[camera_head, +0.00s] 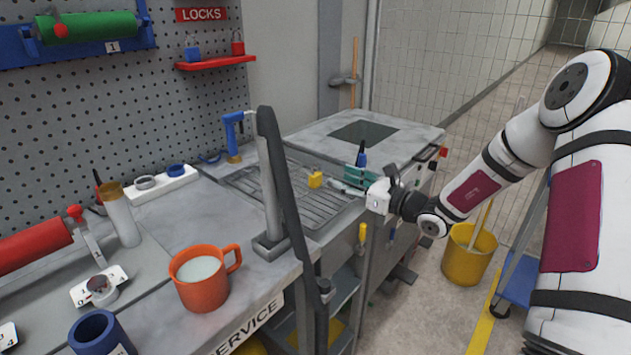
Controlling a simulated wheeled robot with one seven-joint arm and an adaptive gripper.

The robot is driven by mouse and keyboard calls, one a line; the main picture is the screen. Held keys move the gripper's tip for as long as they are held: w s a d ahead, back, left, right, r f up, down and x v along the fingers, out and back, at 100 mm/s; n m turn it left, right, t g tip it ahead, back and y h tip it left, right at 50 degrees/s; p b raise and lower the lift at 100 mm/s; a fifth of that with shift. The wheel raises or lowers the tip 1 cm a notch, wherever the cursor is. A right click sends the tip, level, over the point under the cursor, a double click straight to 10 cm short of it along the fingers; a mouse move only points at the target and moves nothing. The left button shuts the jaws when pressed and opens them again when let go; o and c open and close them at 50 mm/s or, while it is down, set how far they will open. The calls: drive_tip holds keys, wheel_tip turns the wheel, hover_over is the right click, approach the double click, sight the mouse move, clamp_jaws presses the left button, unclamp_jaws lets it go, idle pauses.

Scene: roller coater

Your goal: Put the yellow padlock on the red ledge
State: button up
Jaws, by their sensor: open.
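The yellow padlock (315,180) lies on the slotted grey drain surface (290,198) in the middle of the bench. The red ledge (216,63) is fixed to the pegboard below a red LOCKS sign (201,14). A blue padlock (193,50) and a red padlock (238,46) stand on the ledge, with a small gap between them. My gripper (350,182) is open and empty, low over the right side of the drain surface. It is to the right of the yellow padlock and apart from it. Its fingertips are small and partly hard to make out.
A dark upright post (280,180) stands at the bench's front edge, left of the padlock. A blue-handled tool (233,130) stands behind the drain surface. An orange mug (203,277) and a white holder (160,185) occupy the left bench. A yellow bucket (468,255) stands on the floor.

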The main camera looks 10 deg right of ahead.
sight(316, 175)
drive_tip(key=x, duration=0.3)
drive_tip(key=shift+r+b+x, duration=0.15)
drive_tip(key=shift+r+x, duration=0.05)
drive_tip(key=shift+x, duration=1.1)
drive_tip(key=shift+r+b+x, duration=0.15)
drive_tip(key=shift+r+x, duration=0.1)
drive_tip(key=shift+x, duration=1.05)
drive_tip(key=shift+a, duration=0.1)
drive_tip(key=shift+c, duration=0.4)
drive_tip(key=shift+s, duration=0.1)
clamp_jaws()
